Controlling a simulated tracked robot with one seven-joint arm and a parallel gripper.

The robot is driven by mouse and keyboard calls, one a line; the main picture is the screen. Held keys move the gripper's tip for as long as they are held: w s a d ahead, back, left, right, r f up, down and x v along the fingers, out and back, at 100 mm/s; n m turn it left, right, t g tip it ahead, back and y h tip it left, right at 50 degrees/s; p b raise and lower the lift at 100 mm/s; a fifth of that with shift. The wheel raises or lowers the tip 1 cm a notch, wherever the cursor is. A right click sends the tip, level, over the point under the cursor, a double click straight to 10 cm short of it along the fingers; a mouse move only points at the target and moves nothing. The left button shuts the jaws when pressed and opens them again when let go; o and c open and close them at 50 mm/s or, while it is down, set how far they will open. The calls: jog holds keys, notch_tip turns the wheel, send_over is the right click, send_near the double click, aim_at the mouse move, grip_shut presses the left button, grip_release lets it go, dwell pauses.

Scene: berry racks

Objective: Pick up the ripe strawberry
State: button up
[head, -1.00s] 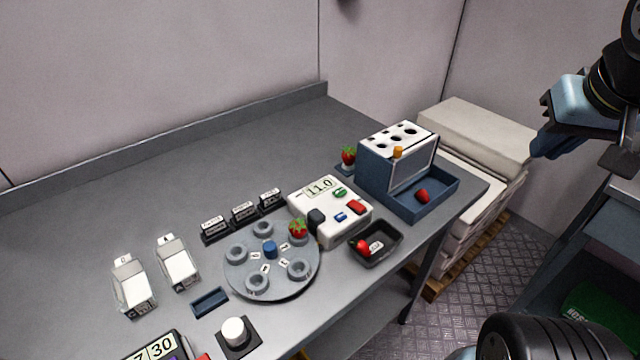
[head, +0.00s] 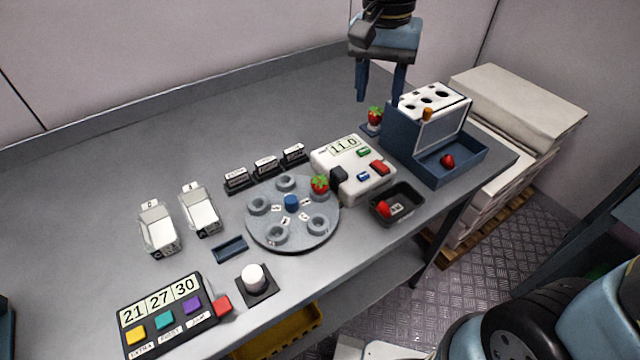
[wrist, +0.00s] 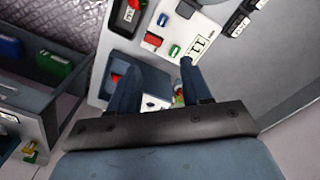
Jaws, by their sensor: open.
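One red strawberry with green leaves (head: 375,116) stands on a small blue stand left of the blue sorting box; it shows partly in the wrist view (wrist: 178,97), by the right finger. My gripper (head: 381,94) is open and empty, fingers pointing down, just above that strawberry. In the wrist view its fingers (wrist: 161,67) are spread. A second strawberry (head: 319,183) sits in a cup of the grey turntable (head: 258,231). A third (head: 447,160) lies in the blue box's tray (head: 482,155). A fourth (head: 384,208) lies in the black tray (head: 411,213).
The blue box (head: 400,140) with a white holed top stands close right of my gripper. A white scale (head: 348,158) reading 11.0 is in front. Label blocks (head: 265,166), two white cartons (head: 200,210) and a button panel (head: 165,312) are left. The back-left table is clear.

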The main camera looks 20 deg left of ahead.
jog(key=s+a+f+g+h, duration=0.1)
jog(key=s+a+f, duration=0.3)
jog(key=a, duration=0.6)
send_over(319, 179)
jog(key=f, duration=0.8)
jog(key=shift+w+a+f, duration=0.1)
jog(key=shift+w+a, duration=0.1)
jog(key=shift+w, duration=0.15)
jog(key=shift+s+d+f, duration=0.1)
jog(key=shift+s+f, duration=0.1)
jog(key=shift+f, duration=1.15)
jog(key=shift+s+d+f, duration=0.1)
jog(key=shift+s+f, duration=0.1)
jog(key=shift+f, duration=1.15)
jog(key=c, duration=0.3)
